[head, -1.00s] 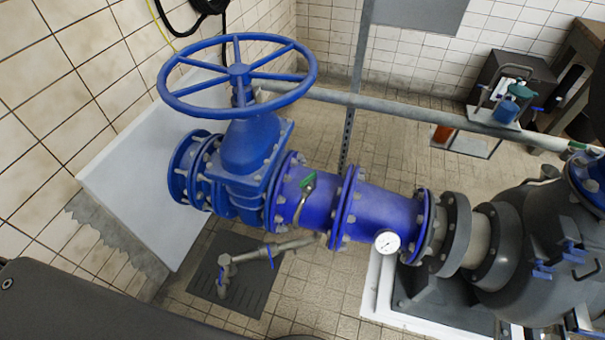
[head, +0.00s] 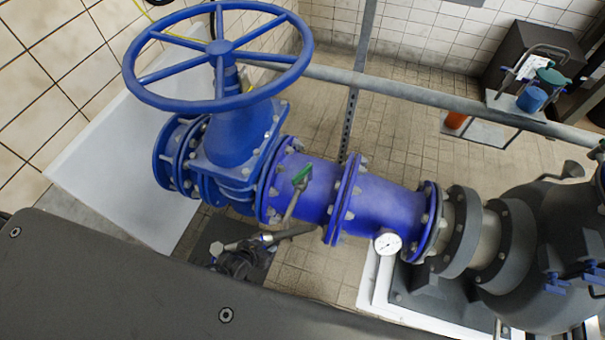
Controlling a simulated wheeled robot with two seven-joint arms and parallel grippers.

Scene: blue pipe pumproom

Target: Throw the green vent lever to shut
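The green vent lever (head: 302,174) sits on top of the blue pipe (head: 325,190), between two flanges. It slants up to the right, above a thin grey vent tube (head: 291,207). What seems to be my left gripper (head: 240,262) is a small dark shape low at the left, below the pipe, near the grey drain fitting. It is apart from the lever. Its fingers are too dark and small to tell open from shut. My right gripper is not in view.
A large blue handwheel (head: 219,50) stands above the valve left of the lever. A white-faced gauge (head: 388,243) hangs on the pipe's right part. A grey rail (head: 420,95) runs behind the pipe. A dark grey pump (head: 540,250) stands at right. Space above the lever looks clear.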

